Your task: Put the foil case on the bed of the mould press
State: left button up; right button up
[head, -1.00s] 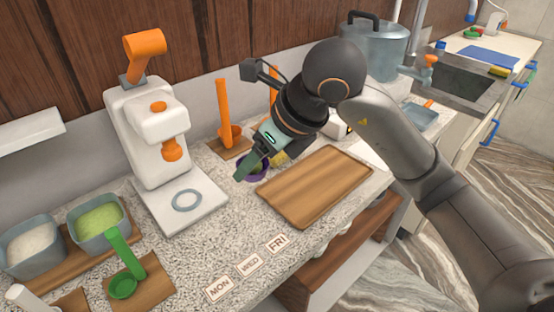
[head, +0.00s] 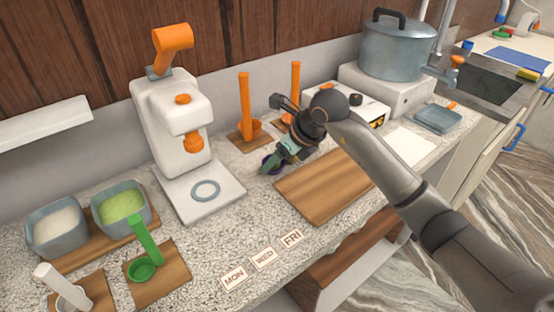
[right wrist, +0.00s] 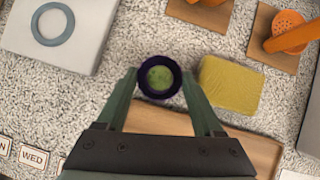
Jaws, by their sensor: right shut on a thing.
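The foil case (right wrist: 159,94) is a small dark purple round cup with a greenish inside. My right gripper (head: 274,164) is shut on it, with one finger on each side in the right wrist view. In the head view the foil case (head: 268,164) is partly hidden by the fingers, just left of the wooden board. The mould press (head: 172,122) is white with orange parts and stands to the left of my gripper. Its flat white bed (head: 225,200) carries a grey ring (head: 205,190), which also shows at the top left of the right wrist view (right wrist: 35,38). My left gripper is not in view.
A yellow block (right wrist: 230,84) lies just right of the foil case. A wooden board (head: 310,200) lies in front. Orange-handled tools (head: 245,105) stand behind. Label cards (head: 263,259) lie near the front edge. Speckled counter is clear between case and press.

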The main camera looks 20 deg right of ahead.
jog(key=shift+f, duration=0.3)
jog(key=shift+f, duration=0.15)
jog(key=o, duration=1)
jog(key=shift+o, duration=0.2)
jog(key=shift+r, duration=0.2)
